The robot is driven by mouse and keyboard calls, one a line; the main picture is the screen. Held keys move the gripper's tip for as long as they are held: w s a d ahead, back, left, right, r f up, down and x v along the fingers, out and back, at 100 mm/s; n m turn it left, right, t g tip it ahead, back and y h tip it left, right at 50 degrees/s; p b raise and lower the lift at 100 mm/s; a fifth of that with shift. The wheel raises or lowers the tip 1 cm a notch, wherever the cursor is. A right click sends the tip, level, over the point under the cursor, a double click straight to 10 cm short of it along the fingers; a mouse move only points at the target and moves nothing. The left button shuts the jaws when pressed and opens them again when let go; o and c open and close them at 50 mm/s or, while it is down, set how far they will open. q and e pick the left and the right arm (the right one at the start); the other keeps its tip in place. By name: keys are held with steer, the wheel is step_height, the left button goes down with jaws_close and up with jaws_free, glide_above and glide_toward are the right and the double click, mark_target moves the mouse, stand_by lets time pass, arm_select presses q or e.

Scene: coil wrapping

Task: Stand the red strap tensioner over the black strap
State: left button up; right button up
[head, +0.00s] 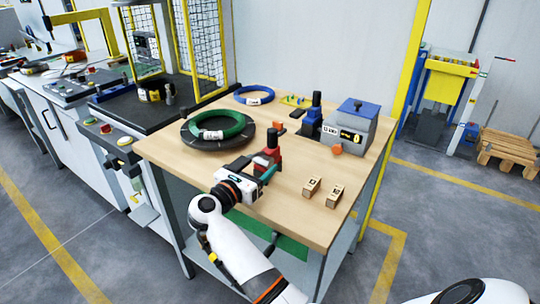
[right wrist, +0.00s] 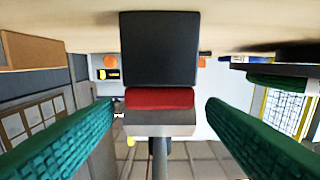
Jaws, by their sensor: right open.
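The red strap tensioner (head: 271,153), with a black upper part, stands on the wooden table near its front middle. My right gripper (head: 262,172) is at table height just in front of it, with its green-padded fingers open. In the right wrist view the tensioner shows as a black block with a red band (right wrist: 160,98) and a grey part, between the spread fingers. A gap shows on both sides, so the fingers do not grip it. I cannot make out the black strap clearly. My left gripper is not in view.
A green coil (head: 235,128) lies on a dark round stand (head: 187,131) to the left. A blue coil (head: 265,97), a blue-and-black tool (head: 315,110) and a grey box with a blue top (head: 347,130) are behind. Two small wooden blocks (head: 312,186) (head: 335,195) are at right.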

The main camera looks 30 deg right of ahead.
mark_target(264, 159)
steer(key=x, duration=0.5)
steer(key=shift+w+d+p, duration=0.15)
steer(key=shift+d+p, duration=0.2)
steer(key=shift+d, duration=0.05)
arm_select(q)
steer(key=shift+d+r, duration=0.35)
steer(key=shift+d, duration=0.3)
arm_select(e)
steer(key=shift+a, duration=0.1)
steer(key=shift+c, duration=0.2)
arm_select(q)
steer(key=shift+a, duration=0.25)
arm_select(e)
steer(key=shift+r, duration=0.1)
jaws_close()
steer(key=shift+r, duration=0.1)
